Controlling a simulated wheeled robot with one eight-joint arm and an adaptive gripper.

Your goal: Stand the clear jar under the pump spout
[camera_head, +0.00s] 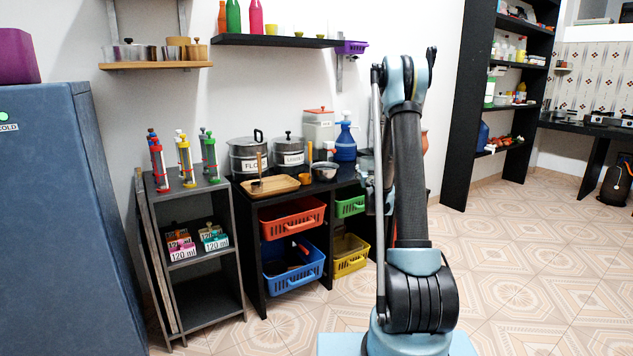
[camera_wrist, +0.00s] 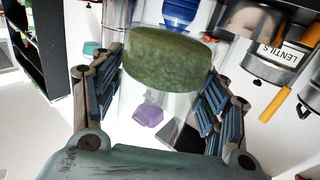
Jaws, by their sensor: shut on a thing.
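The clear jar (camera_wrist: 158,85) is between my gripper's fingers in the wrist view, with a thick dark green layer showing in it. My gripper (camera_wrist: 165,75) is shut on the jar, one finger on each side. The wrist picture appears upside down. The blue pump bottle (camera_head: 345,145) stands on the black counter in the head view, just left of my arm; its blue body (camera_wrist: 181,12) also shows beyond the jar in the wrist view. The spout's exact place against the jar cannot be told. My arm hides the gripper and jar in the head view.
Pots labelled flour (camera_head: 248,155) and lentils (camera_head: 289,149), a grey canister (camera_head: 318,128) and a metal bowl (camera_head: 324,171) crowd the counter. A wooden tray (camera_head: 256,190) lies at its front left.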

